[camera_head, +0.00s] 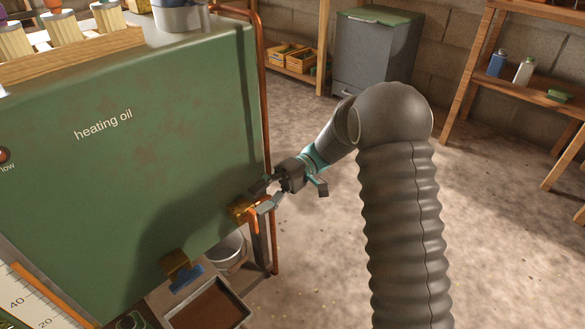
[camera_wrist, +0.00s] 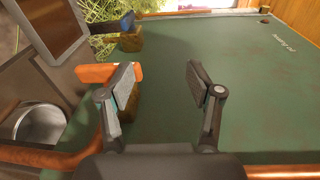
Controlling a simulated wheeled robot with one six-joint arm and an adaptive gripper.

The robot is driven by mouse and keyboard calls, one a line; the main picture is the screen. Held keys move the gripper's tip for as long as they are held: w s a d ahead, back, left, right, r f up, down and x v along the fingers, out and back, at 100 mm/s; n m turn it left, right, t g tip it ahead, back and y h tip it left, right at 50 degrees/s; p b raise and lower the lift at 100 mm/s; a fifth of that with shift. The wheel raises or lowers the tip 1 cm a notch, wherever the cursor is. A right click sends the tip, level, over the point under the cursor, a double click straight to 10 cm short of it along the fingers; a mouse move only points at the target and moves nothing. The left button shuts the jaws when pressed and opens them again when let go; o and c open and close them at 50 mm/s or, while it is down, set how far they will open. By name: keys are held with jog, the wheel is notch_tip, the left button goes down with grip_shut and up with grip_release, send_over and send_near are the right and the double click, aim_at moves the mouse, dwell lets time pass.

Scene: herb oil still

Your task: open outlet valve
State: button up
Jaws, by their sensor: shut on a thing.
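The green tank (camera_head: 140,150) labelled "heating oil" has two brass valves low on its side. The nearer valve to my gripper, a brass block (camera_head: 238,208), has an orange handle (camera_wrist: 93,73) that shows in the wrist view. My gripper (camera_head: 262,192) is at this handle. The other brass valve (camera_head: 176,262) has a blue handle (camera_head: 186,279). Which one is the outlet valve is not labelled.
A copper pipe (camera_head: 262,90) runs down the tank's right edge, close to my gripper. A metal pot (camera_head: 228,250) and a shallow tray (camera_head: 210,307) stand below the valves. A grey cabinet (camera_head: 375,60) stands at the back. The floor to the right is open.

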jog(key=p+v, duration=0.9)
jog(key=v, duration=0.2)
jog(key=shift+w+a+r, duration=0.3)
jog(key=shift+w+r, duration=0.1)
dwell(1.2)
jog(key=shift+w+p, duration=0.1)
jog(key=shift+p, duration=0.35)
jog(key=shift+w+d+p, duration=0.3)
jog(key=shift+d+p, duration=0.05)
jog(key=shift+p, duration=0.5)
jog(key=shift+s+a, duration=0.1)
